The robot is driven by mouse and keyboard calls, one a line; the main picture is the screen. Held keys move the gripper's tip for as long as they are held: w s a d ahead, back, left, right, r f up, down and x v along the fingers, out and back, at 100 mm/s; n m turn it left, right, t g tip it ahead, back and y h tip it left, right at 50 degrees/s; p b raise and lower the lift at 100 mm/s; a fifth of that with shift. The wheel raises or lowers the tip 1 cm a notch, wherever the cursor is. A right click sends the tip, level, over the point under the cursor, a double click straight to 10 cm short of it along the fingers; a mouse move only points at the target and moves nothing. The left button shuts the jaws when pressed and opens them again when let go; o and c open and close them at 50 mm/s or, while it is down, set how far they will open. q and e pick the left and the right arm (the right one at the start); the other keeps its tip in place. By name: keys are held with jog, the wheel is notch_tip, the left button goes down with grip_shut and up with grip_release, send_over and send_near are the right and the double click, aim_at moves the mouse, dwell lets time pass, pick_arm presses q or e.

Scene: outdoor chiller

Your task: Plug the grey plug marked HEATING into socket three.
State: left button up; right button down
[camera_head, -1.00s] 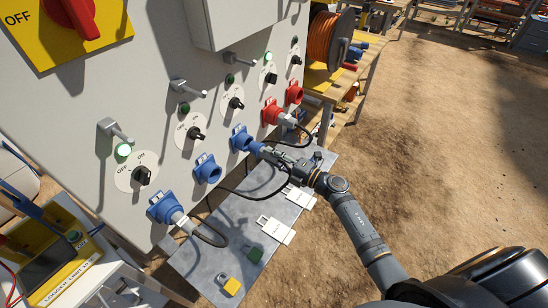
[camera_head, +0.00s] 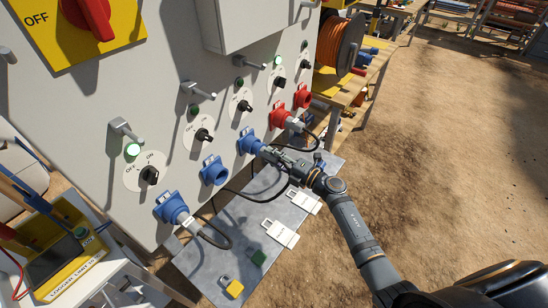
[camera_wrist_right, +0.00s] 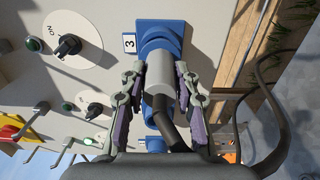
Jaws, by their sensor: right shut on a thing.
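Socket three is a blue socket (camera_head: 249,140) on the grey panel; its "3" label and blue housing (camera_wrist_right: 158,35) show in the right wrist view. My right gripper (camera_head: 272,155) is shut on the grey plug (camera_wrist_right: 161,72), one finger on each side of its body. The plug's front end is at the mouth of socket three and roughly in line with it. I cannot tell how deep it sits. Its dark cable (camera_wrist_right: 172,130) runs back between the fingers. The HEATING marking is not readable. My left gripper is out of view.
An empty blue socket (camera_head: 214,171) is left of socket three. Another blue socket (camera_head: 171,207) and a red one (camera_head: 276,111) hold plugs. A metal shelf (camera_head: 210,262) below carries padlocks and white tags. Levers and black knobs stick out above the sockets.

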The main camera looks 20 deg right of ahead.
jog(key=shift+w+a, duration=0.15)
dwell(0.3)
jog(key=shift+w+a, duration=0.45)
jog(key=shift+w, duration=0.15)
jog(key=c, duration=0.9)
grip_release()
jog(key=shift+o, duration=0.2)
jog(key=o, duration=0.4)
jog(key=shift+o, duration=0.2)
jog(key=shift+s+d, duration=0.1)
jog(key=p+v, duration=0.1)
jog(key=v, duration=0.5)
jog(key=shift+s+d, duration=0.2)
jog(key=shift+s, duration=0.15)
